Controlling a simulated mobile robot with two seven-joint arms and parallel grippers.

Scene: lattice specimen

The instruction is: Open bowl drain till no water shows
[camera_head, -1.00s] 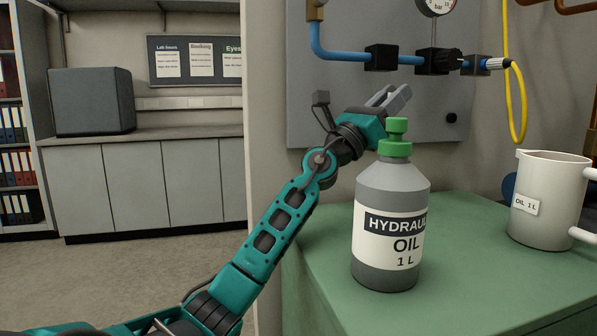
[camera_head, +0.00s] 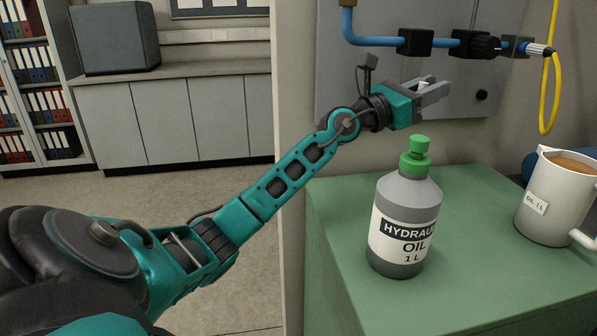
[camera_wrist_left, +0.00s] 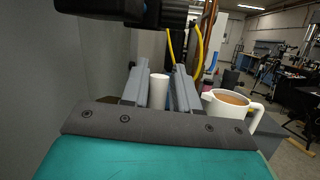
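My left gripper (camera_head: 434,91) is in front of the grey wall panel, below the blue pipe line, behind and above the oil bottle. Its two fingers are apart in the left wrist view (camera_wrist_left: 160,76). A white cylinder (camera_wrist_left: 160,93) shows between them there. I cannot tell what it is or whether the fingers touch it. Black fittings (camera_head: 473,44) sit on the blue pipe above the gripper, and dark blurred parts (camera_wrist_left: 167,14) show at the top of the wrist view. No bowl, drain or water can be made out. My right gripper is out of view.
A grey hydraulic oil bottle (camera_head: 404,226) with a green cap stands on the green cabinet (camera_head: 462,262). A white jug (camera_head: 553,205) of brown liquid stands to its right. A yellow hose (camera_head: 550,95) hangs at the right. The cabinet front is clear.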

